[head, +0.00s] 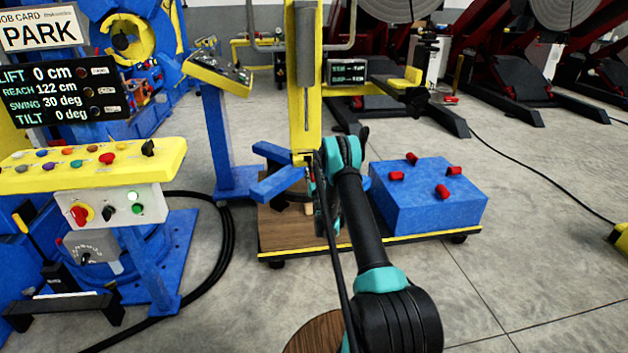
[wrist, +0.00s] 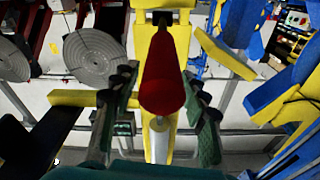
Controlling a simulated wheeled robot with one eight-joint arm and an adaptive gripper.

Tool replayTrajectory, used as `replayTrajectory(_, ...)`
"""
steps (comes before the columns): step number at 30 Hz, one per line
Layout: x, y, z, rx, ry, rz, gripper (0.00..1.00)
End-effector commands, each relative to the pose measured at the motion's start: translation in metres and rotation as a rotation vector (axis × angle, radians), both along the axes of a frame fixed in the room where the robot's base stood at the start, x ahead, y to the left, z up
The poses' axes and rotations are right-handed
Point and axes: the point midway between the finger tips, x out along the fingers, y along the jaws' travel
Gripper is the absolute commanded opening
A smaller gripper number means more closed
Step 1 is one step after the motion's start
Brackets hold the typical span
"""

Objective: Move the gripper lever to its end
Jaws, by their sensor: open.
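A lever with a red grip (wrist: 164,80) on a pale shaft shows in the middle of the wrist view, in front of a yellow post. My gripper (wrist: 161,88) is open, with one dark finger on each side of the red grip. Gaps show beside the grip, and I cannot tell whether either finger touches it. In the head view my gripper (head: 318,185) is at the yellow column (head: 304,80), above the wooden deck. My arm and gripper hide most of the lever there. Blue jaw arms (head: 277,184) stick out at the column's lower end.
A low cart (head: 345,244) lies under my gripper, with a blue block (head: 425,205) bearing several red pegs at its right. A yellow-topped console (head: 90,168) and a display (head: 60,93) stand at left. Cables cross the floor; open floor lies at right.

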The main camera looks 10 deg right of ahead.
Motion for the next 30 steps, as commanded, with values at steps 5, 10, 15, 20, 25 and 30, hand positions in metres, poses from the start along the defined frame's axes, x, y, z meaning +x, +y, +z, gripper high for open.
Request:
replayTrajectory(5,0.000,0.000,0.033,0.000,0.000,0.000,0.44)
replayTrajectory(10,0.000,0.000,0.056,0.000,0.001,0.000,0.44)
replayTrajectory(15,0.000,0.000,0.068,0.000,0.001,0.000,0.44)
replayTrajectory(20,0.000,0.000,0.070,0.000,0.001,0.000,0.44)
replayTrajectory(25,0.000,0.000,0.070,0.000,0.001,0.000,0.44)
replayTrajectory(30,-0.003,0.001,0.080,-0.004,0.028,0.002,0.44)
